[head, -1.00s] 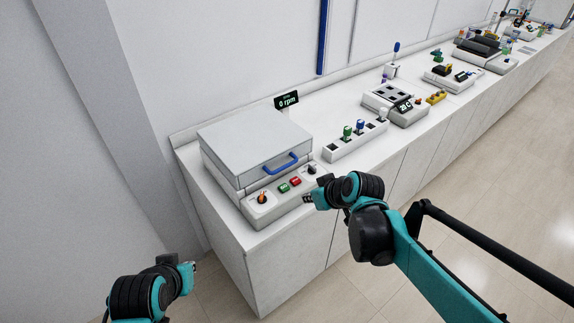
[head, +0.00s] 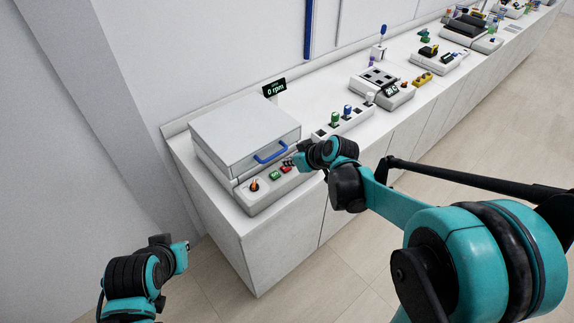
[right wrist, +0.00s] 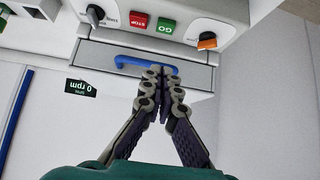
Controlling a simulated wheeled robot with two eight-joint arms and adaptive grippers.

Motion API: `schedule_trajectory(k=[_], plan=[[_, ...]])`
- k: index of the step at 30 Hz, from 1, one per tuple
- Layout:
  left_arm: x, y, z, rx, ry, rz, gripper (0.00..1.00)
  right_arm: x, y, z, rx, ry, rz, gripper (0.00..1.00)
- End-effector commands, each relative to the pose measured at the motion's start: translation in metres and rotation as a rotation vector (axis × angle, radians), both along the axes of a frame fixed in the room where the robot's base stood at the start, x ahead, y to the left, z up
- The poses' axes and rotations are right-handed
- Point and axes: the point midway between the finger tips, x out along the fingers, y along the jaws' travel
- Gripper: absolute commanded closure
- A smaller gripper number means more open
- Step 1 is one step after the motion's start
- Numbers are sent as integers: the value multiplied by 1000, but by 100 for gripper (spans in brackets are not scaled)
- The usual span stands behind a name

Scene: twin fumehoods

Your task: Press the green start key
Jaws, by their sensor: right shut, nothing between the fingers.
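The green start key (head: 275,176) is on the sloping front panel of the grey lidded machine (head: 240,128). In the right wrist view the green key (right wrist: 165,25) reads GO, upside down, beside the red STOP key (right wrist: 138,20). My right gripper (head: 289,163) is shut and empty. In the head view its tips are by the red key (head: 286,169), to the right of the green key. In the right wrist view the shut fingertips (right wrist: 163,73) lie over the blue lid handle (right wrist: 146,65). My left gripper (head: 185,247) is low at left, clear of the bench.
An orange-marked knob (head: 254,186) is left of the keys. A dark knob (right wrist: 95,13) is beyond the red key. A display (head: 275,87) reads 0 rpm. A white rack (head: 343,122) with coloured pieces stands to the right. The floor in front is clear.

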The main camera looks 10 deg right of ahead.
Motion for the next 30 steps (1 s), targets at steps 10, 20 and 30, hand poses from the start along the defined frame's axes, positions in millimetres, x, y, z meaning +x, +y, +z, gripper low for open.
schedule_trajectory(k=[10,20,30], plan=[[0,0,-19,0,0,0,100,46,27,-55,0,0,1,100],[0,0,-30,0,0,0,100,48,28,-93,1,0,-1,100],[0,0,-30,0,0,0,100,47,28,-95,1,0,-1,100]])
